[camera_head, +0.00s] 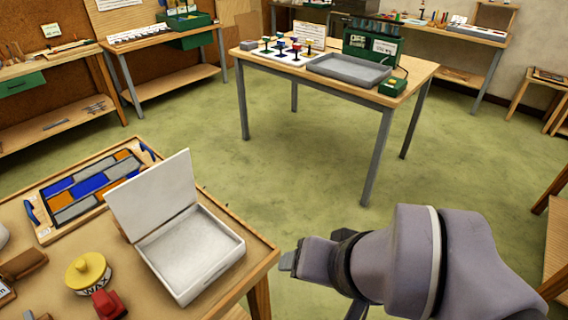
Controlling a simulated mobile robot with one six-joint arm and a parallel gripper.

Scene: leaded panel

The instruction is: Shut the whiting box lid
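The whiting box (191,285) is a shallow white box on the wooden bench at the lower left. Its white lid (153,194) is open, hinged along the far left side and leaning up and back, so the pale grey inside of the box shows. My gripper (287,261) is to the right of the box, past the bench's right edge and apart from the lid. Only a small grey tip shows at the end of my arm, so I cannot tell whether the fingers are open or shut.
A leaded panel (91,187) of blue, grey and orange pieces lies in a wooden tray behind the lid. A yellow wax tin (88,272) and a red object (108,304) stand left of the box. Green floor (300,190) is clear between the bench and the far table (400,100).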

